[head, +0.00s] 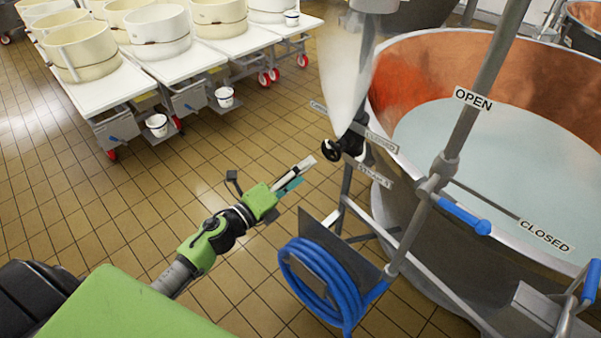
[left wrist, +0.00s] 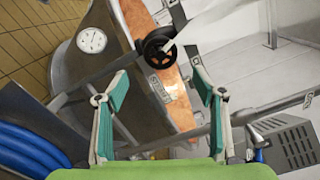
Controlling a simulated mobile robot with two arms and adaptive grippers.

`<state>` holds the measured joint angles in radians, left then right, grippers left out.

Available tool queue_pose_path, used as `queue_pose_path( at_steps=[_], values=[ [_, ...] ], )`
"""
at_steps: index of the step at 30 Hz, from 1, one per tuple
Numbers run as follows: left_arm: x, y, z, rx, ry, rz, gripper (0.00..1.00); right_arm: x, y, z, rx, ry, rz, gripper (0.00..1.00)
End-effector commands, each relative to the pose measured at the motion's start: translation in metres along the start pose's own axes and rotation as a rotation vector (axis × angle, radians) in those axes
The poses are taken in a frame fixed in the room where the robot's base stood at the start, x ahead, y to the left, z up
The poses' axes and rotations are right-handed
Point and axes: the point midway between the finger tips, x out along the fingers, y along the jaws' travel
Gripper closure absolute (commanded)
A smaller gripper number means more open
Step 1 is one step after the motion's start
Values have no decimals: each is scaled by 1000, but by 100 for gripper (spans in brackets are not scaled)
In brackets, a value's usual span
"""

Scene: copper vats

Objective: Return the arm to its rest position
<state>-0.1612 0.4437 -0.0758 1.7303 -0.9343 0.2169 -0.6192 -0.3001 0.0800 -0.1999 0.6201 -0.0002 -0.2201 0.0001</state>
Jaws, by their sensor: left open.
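My left gripper (head: 304,172) is in the middle of the head view, its green arm reaching in from the lower left. Its fingers are open and hold nothing. In the left wrist view the gripper (left wrist: 160,88) shows two teal-padded fingers spread wide. A black handwheel valve (head: 331,150) sits just beyond the fingertips, low on a steel pipe beside the copper vat. The wheel (left wrist: 159,43) also shows ahead between the fingers in the left wrist view, apart from them. My right gripper is in neither view.
A large copper vat (head: 402,90) with pale liquid fills the right side. A coiled blue hose (head: 318,283) hangs on a steel frame close to my left gripper. White tables (head: 180,67) with cream tubs stand at the back left. Tiled floor lies clear on the left.

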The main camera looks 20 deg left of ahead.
Motion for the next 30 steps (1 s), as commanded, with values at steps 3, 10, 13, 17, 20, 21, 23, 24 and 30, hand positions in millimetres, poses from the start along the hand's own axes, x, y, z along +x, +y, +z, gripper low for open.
queue_pose_path(
  at_steps=[3,10,13,17,20,21,23,24,30],
  values=[
    [0,0,0,0,0,0,37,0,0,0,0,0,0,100],
    [-2,21,-4,-62,-12,38,37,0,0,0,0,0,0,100],
    [-11,68,-12,-203,-46,124,37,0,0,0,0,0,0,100],
    [-39,155,-37,-467,-125,289,37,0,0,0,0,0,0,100],
    [-71,220,-66,-668,-201,423,37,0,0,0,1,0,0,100],
    [-86,244,-78,-743,-234,475,37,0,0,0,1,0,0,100],
    [-110,277,-100,-850,-287,554,37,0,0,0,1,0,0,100],
    [-128,298,-115,-919,-324,607,37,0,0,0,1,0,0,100],
    [-228,380,-198,-1223,-531,866,37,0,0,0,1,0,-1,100]
  ],
)
